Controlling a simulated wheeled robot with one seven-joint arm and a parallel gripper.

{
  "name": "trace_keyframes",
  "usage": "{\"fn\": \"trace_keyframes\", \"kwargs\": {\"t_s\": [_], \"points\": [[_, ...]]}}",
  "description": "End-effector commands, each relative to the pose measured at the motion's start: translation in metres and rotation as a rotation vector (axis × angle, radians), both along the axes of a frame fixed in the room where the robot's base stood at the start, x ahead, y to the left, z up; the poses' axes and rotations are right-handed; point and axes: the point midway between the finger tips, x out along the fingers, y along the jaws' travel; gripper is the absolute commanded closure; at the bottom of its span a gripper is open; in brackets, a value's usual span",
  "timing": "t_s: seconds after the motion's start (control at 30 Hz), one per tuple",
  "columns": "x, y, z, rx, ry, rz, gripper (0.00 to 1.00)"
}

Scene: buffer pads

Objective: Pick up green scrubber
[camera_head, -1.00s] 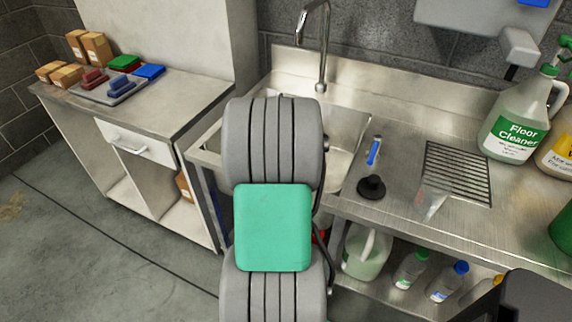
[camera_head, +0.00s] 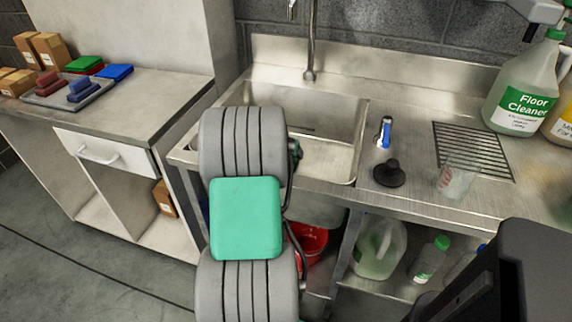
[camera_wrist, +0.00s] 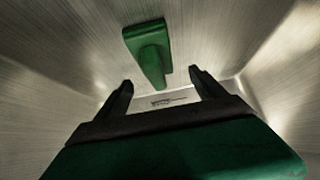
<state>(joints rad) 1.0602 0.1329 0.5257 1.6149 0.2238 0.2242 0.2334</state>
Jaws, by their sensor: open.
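The green scrubber (camera_wrist: 150,55) shows in the wrist view, lying inside a metal basin, with a wide end at the top and a narrower block toward me. My gripper (camera_wrist: 163,90) is open and empty; its two dark fingers are spread apart, with the scrubber ahead of them and between their lines, not touching as far as I can see. In the head view the sink (camera_head: 345,160) is partly covered by my arm. The scrubber and my fingers are hidden there.
Steel basin walls (camera_wrist: 255,85) rise around the gripper. A red bucket (camera_head: 308,243) sits below.

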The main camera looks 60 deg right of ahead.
Motion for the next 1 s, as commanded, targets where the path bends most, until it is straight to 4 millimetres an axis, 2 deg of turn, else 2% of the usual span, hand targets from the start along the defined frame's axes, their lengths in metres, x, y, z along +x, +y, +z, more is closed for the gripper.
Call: {"fn": "trace_keyframes", "kwargs": {"t_s": [0.23, 0.53, 1.0], "points": [[0.0, -0.026, -0.035, 0.0, 0.001, -0.001, 0.2], [0.002, -0.03, -0.039, -0.002, -0.001, 0.003, 0.21], [0.002, -0.03, -0.039, -0.001, 0.0, 0.002, 0.59]]}}
